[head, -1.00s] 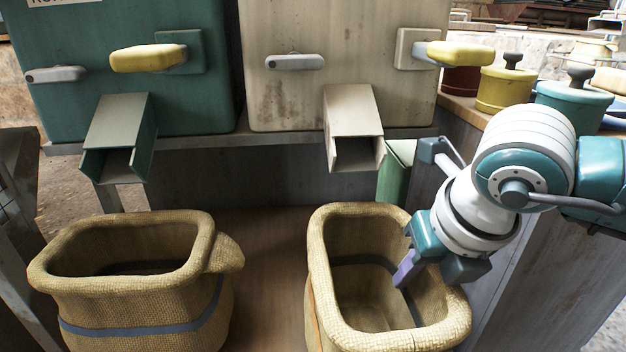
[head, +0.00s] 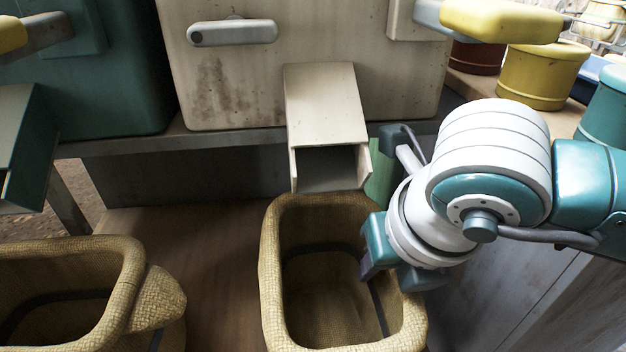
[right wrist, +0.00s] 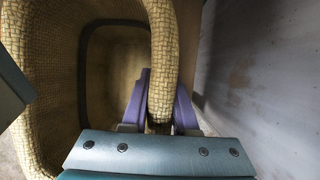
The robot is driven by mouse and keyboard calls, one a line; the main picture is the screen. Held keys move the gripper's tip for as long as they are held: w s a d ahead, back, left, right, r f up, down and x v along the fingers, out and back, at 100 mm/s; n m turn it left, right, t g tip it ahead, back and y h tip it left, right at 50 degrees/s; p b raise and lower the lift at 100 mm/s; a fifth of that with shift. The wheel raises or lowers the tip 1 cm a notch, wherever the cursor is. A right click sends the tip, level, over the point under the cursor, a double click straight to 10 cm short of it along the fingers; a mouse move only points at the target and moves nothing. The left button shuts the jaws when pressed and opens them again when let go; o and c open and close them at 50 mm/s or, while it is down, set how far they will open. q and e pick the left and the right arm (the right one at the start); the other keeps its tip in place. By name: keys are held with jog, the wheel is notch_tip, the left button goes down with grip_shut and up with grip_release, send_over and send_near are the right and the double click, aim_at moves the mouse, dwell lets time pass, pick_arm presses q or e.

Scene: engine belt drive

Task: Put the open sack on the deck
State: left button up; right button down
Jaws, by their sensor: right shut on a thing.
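A woven tan sack (head: 272,285) with an open mouth is at the lower middle of the head view. Its back rim shows just under the mouth of the cream chute (head: 325,105). My right gripper (head: 375,268) is at its right rim. In the right wrist view the purple fingers of my right gripper (right wrist: 163,92) are on either side of the rim (right wrist: 163,50), shut on it. The sack looks upright and its visible inside looks empty. Its base is hidden, so I cannot tell whether it touches the brown wooden surface (head: 215,265). My left gripper is out of view.
Another woven sack (head: 130,275), also open, stands at the lower left. A cream tank (head: 250,90) and a green tank (head: 115,90) stand behind on a grey shelf (head: 200,142). A grey panel (head: 520,300) is close on the right. Coloured canisters (head: 540,75) stand at upper right.

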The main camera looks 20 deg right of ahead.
jog(key=c, duration=1.1)
grip_release()
jog(key=shift+s+a+f, duration=0.1)
jog(key=shift+s+a, duration=0.15)
jog(key=shift+o, duration=0.8)
jog(key=shift+w+a, duration=0.1)
jog(key=shift+o, duration=1.3)
jog(key=shift+w, duration=0.25)
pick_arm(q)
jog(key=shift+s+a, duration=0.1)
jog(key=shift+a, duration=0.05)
pick_arm(e)
jog(key=shift+s, duration=0.1)
jog(key=p+v, duration=0.2)
jog(key=v, duration=0.1)
jog(key=p+v, duration=0.2)
jog(key=v, duration=0.2)
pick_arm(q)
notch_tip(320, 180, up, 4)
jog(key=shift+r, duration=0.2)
pick_arm(e)
jog(key=shift+r, duration=0.4)
